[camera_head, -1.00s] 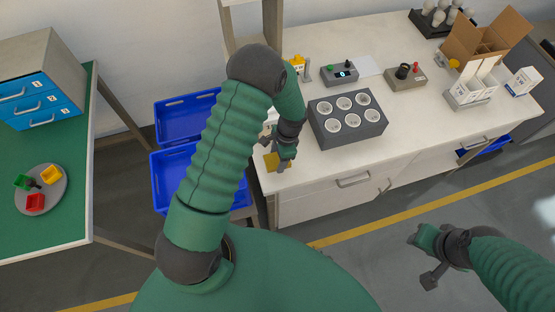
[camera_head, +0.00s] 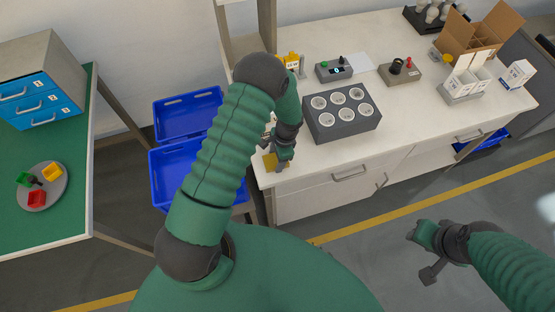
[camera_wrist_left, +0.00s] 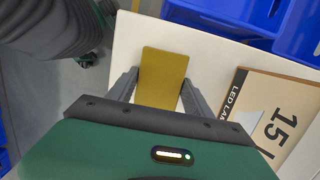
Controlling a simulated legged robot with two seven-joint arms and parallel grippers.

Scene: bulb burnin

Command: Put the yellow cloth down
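The yellow cloth (camera_wrist_left: 163,75) is a flat, dull yellow rectangle in the left wrist view, between the two fingers of my left gripper (camera_wrist_left: 161,78). The fingertips meet its two long edges, so the gripper looks shut on it. In the head view the cloth (camera_head: 270,161) shows beside my left gripper (camera_head: 281,164), at the front left corner of the white bench (camera_head: 310,172). I cannot tell whether the cloth touches the bench top.
A grey block with several round cups (camera_head: 342,128) stands right of my left gripper. A cardboard LED box (camera_wrist_left: 262,120) lies close to the cloth. Blue bins (camera_head: 185,165) stand left of the bench. The bench front strip right of the gripper is clear.

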